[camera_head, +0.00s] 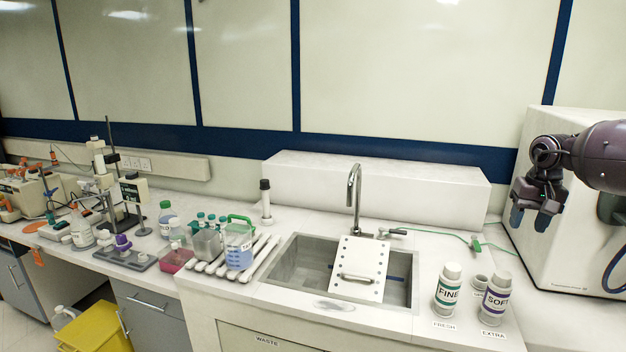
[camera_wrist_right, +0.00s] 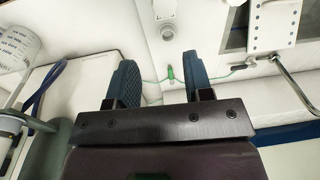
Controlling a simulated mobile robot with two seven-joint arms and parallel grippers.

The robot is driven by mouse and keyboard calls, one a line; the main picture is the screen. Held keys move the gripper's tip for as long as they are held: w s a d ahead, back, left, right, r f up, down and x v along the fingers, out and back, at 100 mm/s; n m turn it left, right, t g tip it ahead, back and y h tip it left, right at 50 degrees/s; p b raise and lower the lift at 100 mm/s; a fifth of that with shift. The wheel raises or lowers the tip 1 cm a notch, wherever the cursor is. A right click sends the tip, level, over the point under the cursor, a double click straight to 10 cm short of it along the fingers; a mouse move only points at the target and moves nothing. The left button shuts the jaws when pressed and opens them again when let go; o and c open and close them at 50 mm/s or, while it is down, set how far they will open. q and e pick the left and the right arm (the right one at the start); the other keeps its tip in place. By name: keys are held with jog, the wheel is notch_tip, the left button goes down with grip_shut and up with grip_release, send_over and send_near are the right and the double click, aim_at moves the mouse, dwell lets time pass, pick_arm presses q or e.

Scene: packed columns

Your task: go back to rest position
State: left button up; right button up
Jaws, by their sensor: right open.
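My right gripper (camera_head: 529,219) hangs in the air at the right of the head view, in front of the large white box and above the counter. Its two blue fingers are apart with nothing between them; the right wrist view also shows the open fingers (camera_wrist_right: 160,75) with an empty gap. My left gripper is not in view. Two white bottles stand upright on the counter below the right gripper: one labelled FINE (camera_head: 448,290) and one labelled SOFT (camera_head: 495,299). Neither is touched by the gripper.
A large white box (camera_head: 570,215) stands close behind the right arm. A sink (camera_head: 290,263) with a white perforated plate (camera_head: 358,268) and a tall faucet (camera_head: 355,190) is at centre. A blue-liquid beaker (camera_head: 239,250) and other labware crowd the left counter. A yellow bin (camera_head: 95,328) is below.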

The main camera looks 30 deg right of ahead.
jog(key=w+a+m+t+y, duration=0.3)
jog(key=w+a+m+t, duration=0.5)
jog(key=m, duration=0.6)
jog(key=a+f+m+t+b, duration=0.1)
jog(key=a+f+m+t, duration=0.1)
jog(key=a+f+m, duration=0.3)
jog(key=w+a+f+m+t+b, duration=0.1)
jog(key=a+f+m+t, duration=0.1)
jog(key=a+f+m, duration=0.3)
jog(key=w+a+f+m+t+b, duration=0.1)
jog(key=a+f+m, duration=0.4)
jog(key=f+m, duration=0.5)
jog(key=shift+w+a+m+t+y, duration=0.1)
jog(key=shift+m+t+y, duration=0.25)
jog(key=shift+m, duration=2.45)
pick_arm(q)
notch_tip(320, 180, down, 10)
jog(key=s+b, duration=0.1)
jog(key=b, duration=0.6)
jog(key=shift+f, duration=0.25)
pick_arm(e)
jog(key=s+a+f+m+g+h, duration=0.1)
jog(key=s+a+f+m+h, duration=0.1)
jog(key=s+a+f+m, duration=0.8)
jog(key=s+a+f+m+g+h, duration=0.2)
jog(key=s+a+f+m, duration=0.9)
jog(key=f, duration=0.6)
jog(key=shift+a+f+m, duration=0.15)
jog(key=shift+f+m, duration=0.1)
jog(key=shift+m, duration=0.65)
